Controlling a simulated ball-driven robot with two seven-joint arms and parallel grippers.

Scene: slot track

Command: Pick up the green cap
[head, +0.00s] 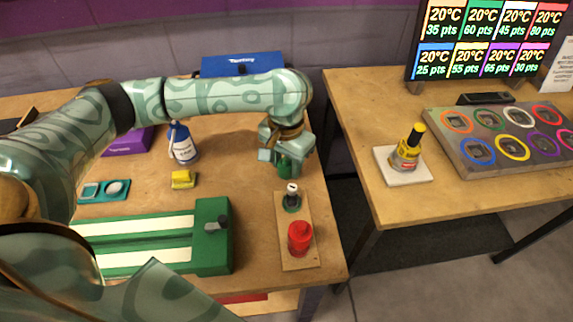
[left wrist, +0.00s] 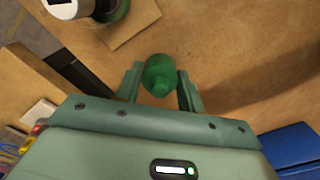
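The dark green cap (head: 284,167) is at the far right of the near workbench, just behind a small wooden board. In the left wrist view the cap (left wrist: 160,75) sits between the two fingers, its narrower nub facing the camera. My left gripper (head: 287,158) points down over it; in the left wrist view the fingers (left wrist: 160,82) appear to touch the cap on both sides. I cannot tell whether the cap's underside is clear of the table. My right gripper is not in view.
The wooden board (head: 299,262) holds a white-topped piece with a green base (head: 292,198) and a red piece (head: 300,238). A green slotted track (head: 213,250), a yellow block (head: 183,180) and a blue-and-white bottle (head: 183,145) stand leftward. A gap separates the right table (head: 350,100).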

